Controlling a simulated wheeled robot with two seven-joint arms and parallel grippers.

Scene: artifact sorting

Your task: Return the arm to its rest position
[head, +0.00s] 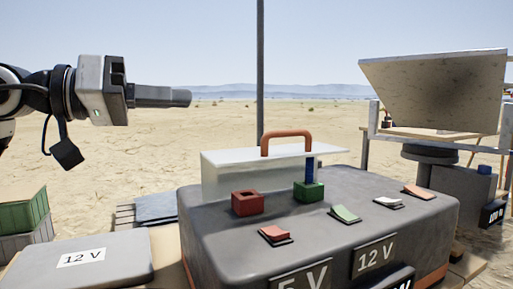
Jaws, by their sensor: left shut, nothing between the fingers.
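My left gripper (180,97) is in the upper left of the head view, at the end of the left arm that comes in from the left edge. Its fingers are shut, with nothing between them, and point to the right. It is raised in the air, apart from everything on the bench. My right arm and right gripper do not show.
A grey box (330,235) with 5 V and 12 V labels bears a red block (247,203), a green block (309,192) and several small coloured flaps. A clear case (225,173) with an orange handle (286,137) stands behind. A dark pole (260,60) rises right of the gripper.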

